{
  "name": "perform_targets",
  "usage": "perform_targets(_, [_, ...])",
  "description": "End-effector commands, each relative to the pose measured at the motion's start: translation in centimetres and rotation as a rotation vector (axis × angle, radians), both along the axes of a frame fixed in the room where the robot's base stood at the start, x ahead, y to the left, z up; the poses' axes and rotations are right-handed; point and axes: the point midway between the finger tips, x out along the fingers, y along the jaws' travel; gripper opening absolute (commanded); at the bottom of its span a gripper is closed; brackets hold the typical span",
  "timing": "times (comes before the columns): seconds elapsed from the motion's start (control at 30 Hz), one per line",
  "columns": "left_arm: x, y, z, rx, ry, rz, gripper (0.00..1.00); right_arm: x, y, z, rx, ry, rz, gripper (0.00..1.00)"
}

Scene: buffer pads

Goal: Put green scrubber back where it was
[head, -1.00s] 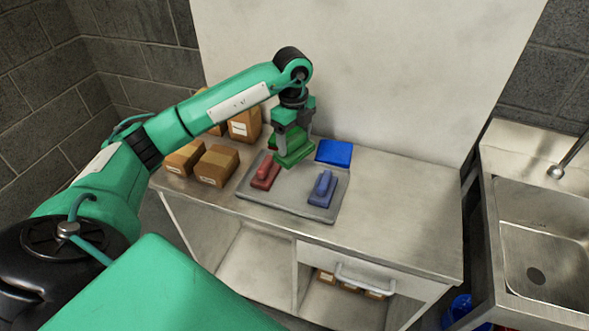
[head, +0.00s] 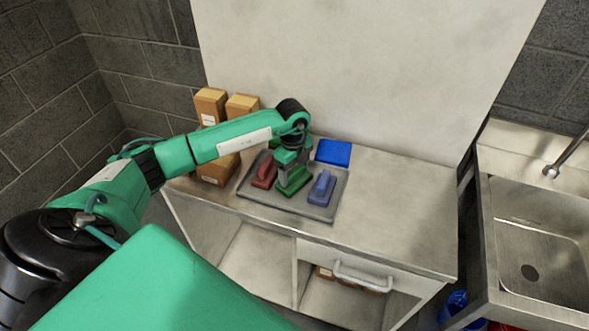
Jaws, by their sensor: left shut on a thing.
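The green scrubber (head: 293,184) is at the grey tray (head: 319,212), between the red scrubber (head: 264,171) on its left and the blue scrubber (head: 322,187) on its right. My left gripper (head: 292,170) points down and is shut on the green scrubber from above. The scrubber looks level and is at or very near the tray surface; I cannot tell if it touches. My left arm hides part of the area behind it. My right gripper is not in view.
A flat blue pad (head: 334,152) lies behind the tray, and a bit of green shows beside my arm. Cardboard boxes (head: 242,105) stand at the back left. The counter (head: 405,215) is clear on the right, before the sink (head: 545,235).

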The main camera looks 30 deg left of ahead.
Motion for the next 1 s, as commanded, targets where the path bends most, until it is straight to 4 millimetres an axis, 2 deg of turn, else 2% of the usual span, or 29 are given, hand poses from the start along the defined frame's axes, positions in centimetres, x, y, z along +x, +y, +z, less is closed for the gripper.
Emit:
perform_targets(0.1, [0.0,0.0,-0.2,0.000,0.000,0.000,0.54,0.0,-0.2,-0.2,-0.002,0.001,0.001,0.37])
perform_targets(0.13, [0.0,0.0,-0.3,0.000,0.000,0.000,0.74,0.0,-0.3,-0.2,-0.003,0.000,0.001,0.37])
perform_targets(0.23, [0.0,0.0,-0.2,0.000,0.000,0.000,0.94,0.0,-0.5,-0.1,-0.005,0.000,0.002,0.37])
perform_targets(0.5, [0.0,0.0,-0.1,0.000,0.000,0.000,0.94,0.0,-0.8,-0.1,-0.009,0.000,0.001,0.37])
perform_targets(0.67, [0.1,0.0,0.8,0.000,-0.003,0.000,0.94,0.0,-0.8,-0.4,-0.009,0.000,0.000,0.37])
perform_targets(0.77, [0.1,0.2,2.5,0.001,-0.004,0.000,0.94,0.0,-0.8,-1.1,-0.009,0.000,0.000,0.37])
perform_targets(1.0, [0.2,0.3,7.8,0.000,-0.006,0.001,0.94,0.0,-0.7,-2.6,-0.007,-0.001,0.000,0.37])
